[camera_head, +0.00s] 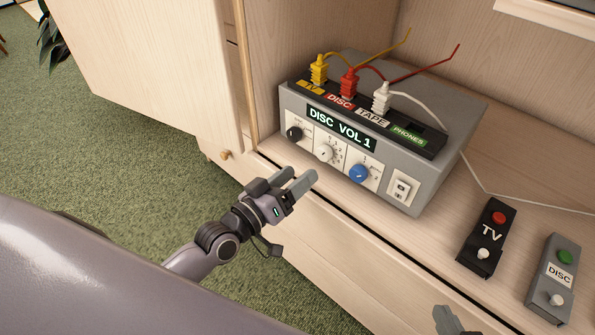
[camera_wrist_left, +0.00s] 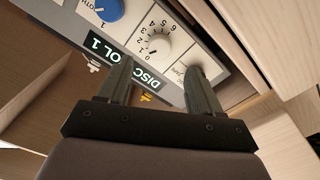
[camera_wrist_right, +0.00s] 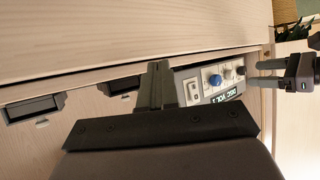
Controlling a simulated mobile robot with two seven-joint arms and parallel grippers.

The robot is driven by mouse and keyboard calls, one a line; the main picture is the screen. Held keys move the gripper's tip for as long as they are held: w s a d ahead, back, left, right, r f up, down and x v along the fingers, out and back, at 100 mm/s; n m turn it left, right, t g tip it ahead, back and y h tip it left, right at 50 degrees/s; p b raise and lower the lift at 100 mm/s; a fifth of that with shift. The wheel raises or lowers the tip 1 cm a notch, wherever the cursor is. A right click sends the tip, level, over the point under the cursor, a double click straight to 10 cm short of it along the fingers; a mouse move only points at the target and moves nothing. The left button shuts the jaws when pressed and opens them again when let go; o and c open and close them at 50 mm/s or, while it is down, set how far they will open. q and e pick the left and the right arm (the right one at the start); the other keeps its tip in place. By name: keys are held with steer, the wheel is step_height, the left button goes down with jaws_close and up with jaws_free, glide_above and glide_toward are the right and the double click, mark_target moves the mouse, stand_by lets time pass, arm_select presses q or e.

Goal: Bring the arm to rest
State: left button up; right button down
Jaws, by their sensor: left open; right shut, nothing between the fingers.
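My left gripper (camera_head: 300,176) is open and empty, in front of the grey amplifier box (camera_head: 455,175), apart from it, near the black knob end. In the left wrist view its two fingers (camera_wrist_left: 158,68) stand apart before the front panel with its white knob (camera_wrist_left: 152,45). Only the tip of my right gripper (camera_head: 446,318) shows at the bottom edge of the head view, near the shelf edge. In the right wrist view its fingers (camera_wrist_right: 161,84) are together with nothing between them. The left gripper (camera_wrist_right: 268,73) also shows there at the right.
The box display reads DISC VOL 1. Yellow (camera_head: 318,70), red (camera_head: 348,83) and white (camera_head: 381,98) plugs stand in its top strip. A TV switch unit (camera_head: 487,240) and a DISC unit (camera_head: 552,277) sit on the shelf at right. Green carpet (camera_head: 120,150) lies open at left.

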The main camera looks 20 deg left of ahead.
arm_select(q)
steer(key=s+d+f+m+g+y, duration=0.1)
steer(key=s+d+f+m+g, duration=0.15)
steer(key=s, duration=0.45)
steer(key=s+d+f+m+g+y, duration=0.1)
steer(key=s+f+m+g, duration=0.15)
steer(key=s, duration=0.45)
steer(key=s+a+r+y+p, duration=0.1)
steer(key=a+r+p, duration=0.1)
steer(key=r+p, duration=0.5)
steer(key=s+a+r+g+y+p, duration=0.1)
steer(key=r+p, duration=0.6)
steer(key=p, duration=1.1)
steer(key=shift+s+a+n+g, duration=0.3)
steer(key=shift+s+a, duration=0.5)
steer(key=shift+a, duration=0.55)
arm_select(e)
steer(key=s+d+r+h, duration=0.1)
steer(key=d+r, duration=0.1)
steer(key=r, duration=0.5)
steer(key=s+d+r+m+g, duration=0.1)
steer(key=s+d+r, duration=0.1)
steer(key=r, duration=0.5)
steer(key=shift+d+r+h, duration=0.15)
steer(key=shift+d+h, duration=0.25)
steer(key=shift+d, duration=0.35)
